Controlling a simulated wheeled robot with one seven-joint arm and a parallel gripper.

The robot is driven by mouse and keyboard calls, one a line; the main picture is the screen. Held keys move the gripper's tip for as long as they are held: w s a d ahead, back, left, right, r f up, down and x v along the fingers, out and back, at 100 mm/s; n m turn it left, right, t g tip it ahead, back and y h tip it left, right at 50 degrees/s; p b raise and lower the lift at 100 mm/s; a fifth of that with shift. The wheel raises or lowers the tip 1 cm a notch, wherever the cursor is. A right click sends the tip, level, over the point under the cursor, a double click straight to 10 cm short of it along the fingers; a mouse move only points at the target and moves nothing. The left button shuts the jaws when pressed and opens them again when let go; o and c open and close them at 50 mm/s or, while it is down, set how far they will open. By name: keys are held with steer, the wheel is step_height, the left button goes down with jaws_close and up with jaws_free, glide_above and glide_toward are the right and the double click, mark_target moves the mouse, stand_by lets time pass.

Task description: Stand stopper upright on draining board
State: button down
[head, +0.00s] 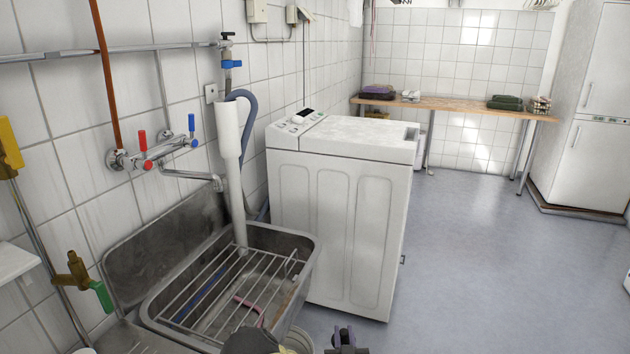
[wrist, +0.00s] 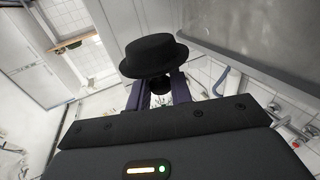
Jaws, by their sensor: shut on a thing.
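In the wrist view, my gripper (wrist: 157,88) is shut on the stopper (wrist: 147,54), a black hat-shaped piece with a wide brim and a domed body. The brim faces my gripper, and a small dark part sits between the fingers. The room looks tilted in this view, and no support shows touching the stopper. In the head view, the grooved metal draining board (head: 142,343) shows only partly at the lower left, beside the sink. I cannot make out the stopper for sure in the head view; dark shapes at its bottom edge are cut off.
A steel sink (head: 308,262) with a wire rack (head: 205,284) adjoins the board. A white pipe (head: 231,165) comes down into it. Wall taps (head: 153,153) and a spout (head: 195,177) hang above. A washing machine (head: 335,215) stands to the right. The floor (head: 480,260) further right is clear.

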steer(key=d+f, duration=0.7)
steer(key=s+r+p, duration=0.3)
steer(key=r+p, duration=0.8)
steer(key=p, duration=0.1)
steer(key=s+r+p, duration=0.3)
steer(key=r+p, duration=0.9)
steer(key=p, duration=0.1)
steer(key=s+r+p, duration=0.3)
steer(key=r+p, duration=0.8)
steer(key=p, duration=0.2)
steer(key=shift+s+d+r, duration=0.35)
steer(key=shift+r, duration=0.05)
steer(key=shift+w, duration=0.1)
steer(key=shift+a+f, duration=0.1)
steer(key=shift+f, duration=0.05)
stand_by(0.4)
